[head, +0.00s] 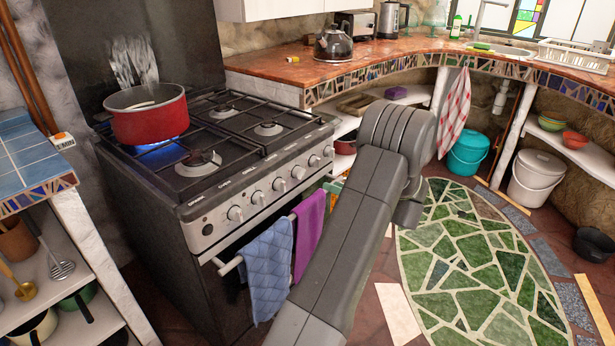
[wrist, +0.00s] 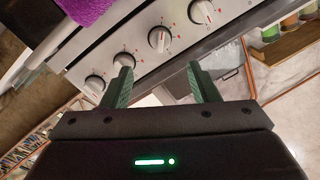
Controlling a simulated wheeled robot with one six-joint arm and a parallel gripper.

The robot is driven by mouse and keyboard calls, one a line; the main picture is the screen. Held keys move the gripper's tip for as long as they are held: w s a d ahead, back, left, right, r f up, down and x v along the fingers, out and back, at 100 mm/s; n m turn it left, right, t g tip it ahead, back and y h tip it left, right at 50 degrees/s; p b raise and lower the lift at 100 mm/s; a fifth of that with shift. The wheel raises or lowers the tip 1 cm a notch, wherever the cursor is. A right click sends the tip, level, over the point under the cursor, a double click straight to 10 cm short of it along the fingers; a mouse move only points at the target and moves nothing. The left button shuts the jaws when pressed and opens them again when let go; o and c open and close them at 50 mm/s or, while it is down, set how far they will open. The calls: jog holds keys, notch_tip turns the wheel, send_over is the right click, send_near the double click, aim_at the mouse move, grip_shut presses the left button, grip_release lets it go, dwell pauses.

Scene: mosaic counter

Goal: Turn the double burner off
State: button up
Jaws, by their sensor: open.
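The stove (head: 215,130) stands at the left in the head view, with a blue flame (head: 157,147) lit under a red pot (head: 148,115). The other burners that show have no flame. Several white knobs (head: 257,197) line its steel front panel. In the wrist view, knobs with red marks (wrist: 159,39) run diagonally across the top; which one serves the double burner I cannot tell. My gripper (wrist: 163,82) is open and empty, its fingers pointing at the panel. One finger overlaps a knob (wrist: 124,60) in the picture; contact is unclear. The head view hides the gripper behind my arm.
A blue towel (head: 268,270) and a purple towel (head: 308,232) hang on the oven handle below the knobs. A tiled shelf unit (head: 35,155) stands at the left. A kettle (head: 333,47) sits on the counter. The green mosaic floor (head: 470,265) at the right is clear.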

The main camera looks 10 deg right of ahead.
aim_at(300, 173)
jog(key=x, duration=1.1)
jog(key=shift+a, duration=0.1)
jog(key=c, duration=1)
